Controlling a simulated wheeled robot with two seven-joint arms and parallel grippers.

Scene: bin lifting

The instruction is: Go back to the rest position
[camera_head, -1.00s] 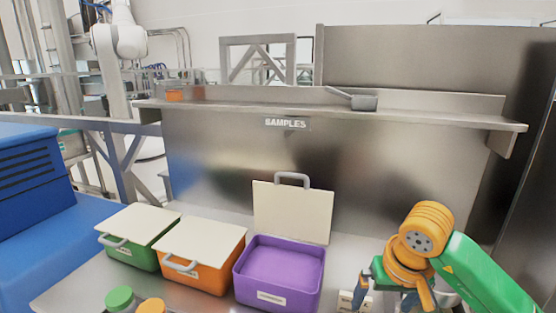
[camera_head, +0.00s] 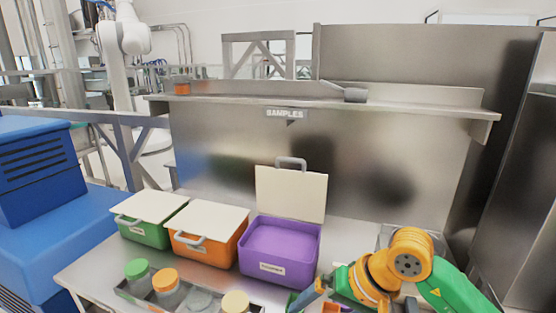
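My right arm, green and orange, comes in from the lower right of the head view. Its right gripper (camera_head: 318,298) is low at the bottom edge, just in front of the purple bin's right corner. The fingertips are partly cut off by the frame, so I cannot tell whether they are apart. My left gripper is not in view. The purple bin (camera_head: 279,250) stands on the table with its pale lid raised upright (camera_head: 291,193). The orange bin (camera_head: 206,246) and the green bin (camera_head: 148,233) stand to its left with lids shut.
A rack with several capped jars (camera_head: 167,283) lies at the front of the table (camera_head: 83,268). A steel shelf (camera_head: 420,105) behind carries a small orange item (camera_head: 182,88) and a grey handled item (camera_head: 353,94). A blue machine (camera_head: 40,215) stands at the left.

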